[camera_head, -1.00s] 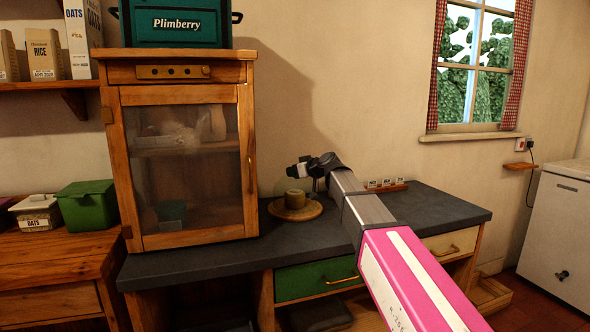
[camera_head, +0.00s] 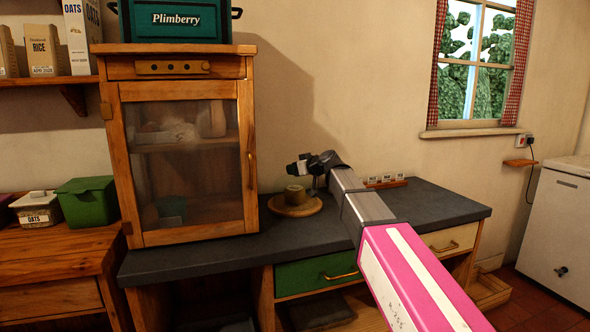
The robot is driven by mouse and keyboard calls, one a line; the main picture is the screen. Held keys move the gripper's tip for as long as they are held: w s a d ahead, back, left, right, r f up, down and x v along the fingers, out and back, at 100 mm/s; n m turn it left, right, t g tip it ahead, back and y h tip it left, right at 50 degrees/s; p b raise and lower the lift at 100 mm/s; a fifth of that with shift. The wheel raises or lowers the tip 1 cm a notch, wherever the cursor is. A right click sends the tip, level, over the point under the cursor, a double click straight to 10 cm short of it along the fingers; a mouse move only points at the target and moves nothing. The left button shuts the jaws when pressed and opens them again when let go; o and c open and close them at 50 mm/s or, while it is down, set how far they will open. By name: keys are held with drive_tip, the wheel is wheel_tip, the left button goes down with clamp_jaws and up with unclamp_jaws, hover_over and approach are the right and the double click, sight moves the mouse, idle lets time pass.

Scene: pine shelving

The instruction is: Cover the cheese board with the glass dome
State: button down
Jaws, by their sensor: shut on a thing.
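The cheese board (camera_head: 312,208) is a round wooden board on the dark worktop, right of the glazed cabinet. A pale round piece of cheese (camera_head: 296,196) stands upright on it. My gripper (camera_head: 303,170) is shut, just above and slightly behind the cheese, at the end of my arm reaching in from the lower right. The glass dome is too clear and small to make out now, so I cannot tell its exact place or whether it touches the board. The fingertips and their grip are too small to see well.
The glazed wooden cabinet (camera_head: 180,150) stands close on the left of the board. A small rack with labelled items (camera_head: 385,182) sits at the back of the worktop (camera_head: 430,203). The worktop's front is clear. A green drawer (camera_head: 318,272) lies below.

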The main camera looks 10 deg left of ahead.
drive_tip(key=c, duration=0.7)
unclamp_jaws()
drive_tip(key=shift+f, duration=0.1)
